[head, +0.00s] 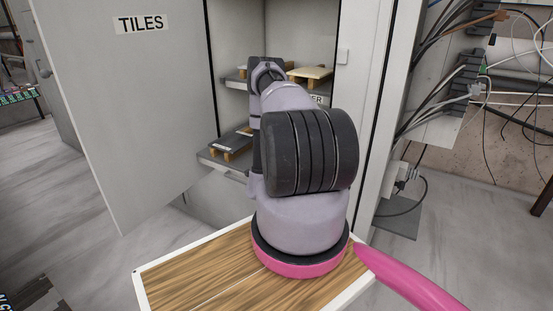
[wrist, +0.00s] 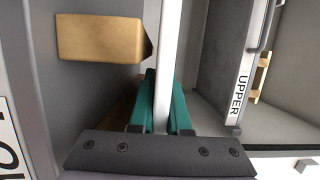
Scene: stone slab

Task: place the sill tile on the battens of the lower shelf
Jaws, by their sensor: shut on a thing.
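My gripper (wrist: 167,105) has teal fingers closed on a thin pale slab (wrist: 168,50), seen edge-on in the wrist view, which I take for the sill tile. Its far end runs out of the picture. A tan wooden batten (wrist: 98,38) of the lower shelf stands beside the slab, with a narrow gap between them in the picture. Another brown wooden piece (wrist: 125,105) is partly hidden behind the fingers. In the head view my arm hides the gripper and held tile. The lower shelf (head: 208,158) shows at the arm's left.
A dark slab (head: 238,138) lies on wooden blocks on the lower shelf. The upper shelf, labelled UPPER (wrist: 240,95), bears a pale slab (head: 312,72) on wood. The open cabinet door (head: 130,90), marked TILES, stands at left. Cables (head: 470,80) hang at right.

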